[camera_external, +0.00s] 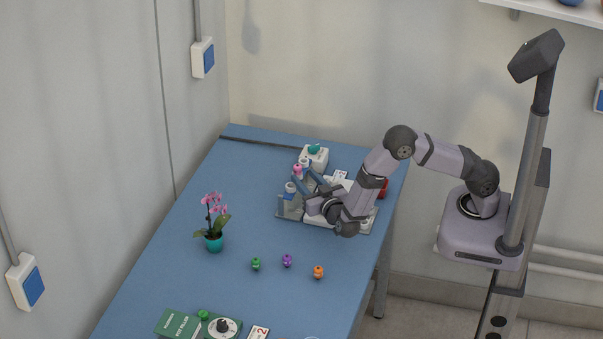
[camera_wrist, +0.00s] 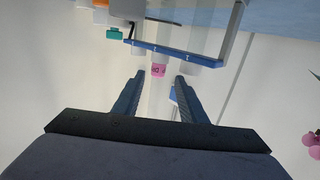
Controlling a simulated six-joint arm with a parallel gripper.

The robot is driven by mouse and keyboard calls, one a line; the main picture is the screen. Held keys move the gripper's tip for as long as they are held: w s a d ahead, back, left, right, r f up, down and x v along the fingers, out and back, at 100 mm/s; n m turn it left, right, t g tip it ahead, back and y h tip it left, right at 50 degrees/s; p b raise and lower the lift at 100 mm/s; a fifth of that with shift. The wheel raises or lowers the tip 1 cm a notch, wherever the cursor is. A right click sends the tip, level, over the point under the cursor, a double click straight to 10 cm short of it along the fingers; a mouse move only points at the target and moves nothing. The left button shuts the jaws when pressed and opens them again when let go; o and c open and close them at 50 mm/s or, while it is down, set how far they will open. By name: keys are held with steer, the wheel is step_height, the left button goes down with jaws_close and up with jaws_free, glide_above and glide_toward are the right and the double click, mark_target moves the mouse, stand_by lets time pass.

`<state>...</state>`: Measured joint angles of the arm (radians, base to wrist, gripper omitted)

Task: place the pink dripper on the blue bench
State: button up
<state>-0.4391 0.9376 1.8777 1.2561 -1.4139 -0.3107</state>
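The pink dripper (camera_external: 298,169) is at the rack at the back of the blue bench (camera_external: 190,255). In the wrist view the pink dripper (camera_wrist: 158,70) shows just beyond and between my fingertips, near the rack's blue bar (camera_wrist: 175,52). My gripper (camera_external: 306,180) reaches to the rack from the right, with its fingers close to the pink dripper. In the wrist view my gripper (camera_wrist: 160,78) is open, its two fingers apart with a gap between them. I cannot tell whether either finger touches the dripper.
Green (camera_external: 256,263), purple (camera_external: 287,260) and orange (camera_external: 318,272) drippers stand on the bench. A potted orchid (camera_external: 213,240) is to their left. Green boxes (camera_external: 180,324) and a round dial (camera_external: 222,327) are at the front. A white box (camera_external: 314,158) stands behind the rack. The middle-left bench is clear.

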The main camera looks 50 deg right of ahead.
steer(key=shift+o, duration=0.6)
steer(key=shift+s+a+r, duration=0.1)
steer(key=shift+s+a, duration=0.15)
step_height(320, 180, up, 9)
steer(key=d+m+p, duration=0.2)
steer(key=p, duration=0.1)
steer(key=n+g+y, duration=0.2)
steer(key=g+y, duration=0.1)
glide_toward(315, 169)
steer(key=x, duration=0.4)
steer(key=shift+w+d+f, duration=0.3)
steer(key=shift+d, duration=0.2)
steer(key=shift+p+x, duration=1.3)
steer(key=shift+x, duration=1.7)
steer(key=shift+w+a+r, duration=0.1)
steer(key=shift+a, duration=0.05)
jaws_close()
